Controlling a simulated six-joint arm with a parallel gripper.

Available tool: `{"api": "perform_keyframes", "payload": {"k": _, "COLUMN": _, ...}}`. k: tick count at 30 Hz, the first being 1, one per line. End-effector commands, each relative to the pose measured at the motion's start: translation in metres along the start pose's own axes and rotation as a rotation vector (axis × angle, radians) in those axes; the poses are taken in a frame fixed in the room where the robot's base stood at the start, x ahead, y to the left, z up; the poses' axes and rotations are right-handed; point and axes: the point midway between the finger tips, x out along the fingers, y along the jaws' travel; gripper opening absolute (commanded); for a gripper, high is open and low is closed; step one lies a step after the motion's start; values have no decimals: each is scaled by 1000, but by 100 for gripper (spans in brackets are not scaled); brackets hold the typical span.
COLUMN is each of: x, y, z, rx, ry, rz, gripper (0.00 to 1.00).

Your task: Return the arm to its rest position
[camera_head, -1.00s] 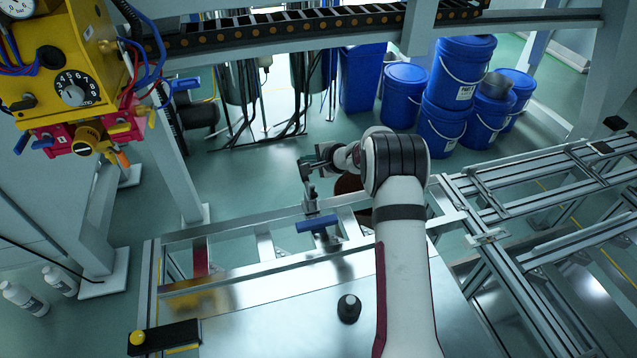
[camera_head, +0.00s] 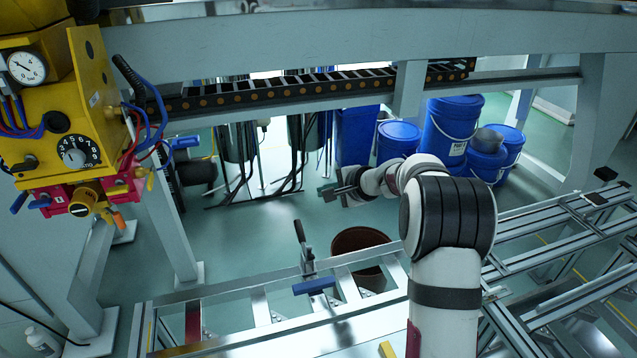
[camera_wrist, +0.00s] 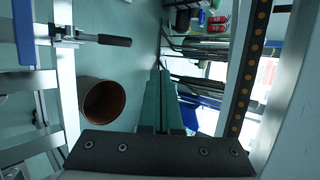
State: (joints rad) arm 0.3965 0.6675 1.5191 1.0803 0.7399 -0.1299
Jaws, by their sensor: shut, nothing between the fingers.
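My gripper (camera_head: 328,192) is in the air above the floor behind the frame, left of my arm's wrist. Its fingers (camera_wrist: 160,98) look together and empty in the wrist view. A toggle clamp with a blue bar (camera_head: 314,286) stands on the frame below the gripper, its dark handle (camera_head: 299,231) pointing up. The handle (camera_wrist: 114,40) also shows in the wrist view, apart from the fingers, with the blue bar (camera_wrist: 23,35) at the left edge.
A brown open bin (camera_head: 360,240) stands on the floor behind the frame. A cable chain on a beam (camera_head: 300,93) spans the back. A yellow panel box (camera_head: 70,115) with a gauge and dial is at the left. Blue buckets (camera_head: 450,125) stand behind my arm.

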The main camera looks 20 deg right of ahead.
Motion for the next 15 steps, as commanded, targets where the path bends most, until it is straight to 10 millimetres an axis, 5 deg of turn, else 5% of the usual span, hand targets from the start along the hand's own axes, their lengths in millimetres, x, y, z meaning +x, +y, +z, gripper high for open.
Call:
{"api": "perform_keyframes", "payload": {"k": 4, "x": -7, "y": -1, "z": 11, "rx": -19, "ry": -15, "rz": 12, "gripper": 0}}
{"api": "perform_keyframes", "payload": {"k": 8, "x": -49, "y": 11, "z": 90, "rx": -169, "ry": -126, "rz": 118, "gripper": 0}}
{"api": "perform_keyframes", "payload": {"k": 12, "x": -133, "y": 78, "z": 196, "rx": -404, "ry": -278, "rz": 342, "gripper": 0}}
{"api": "perform_keyframes", "payload": {"k": 15, "x": -197, "y": 147, "z": 238, "rx": -560, "ry": -340, "rz": 519, "gripper": 0}}
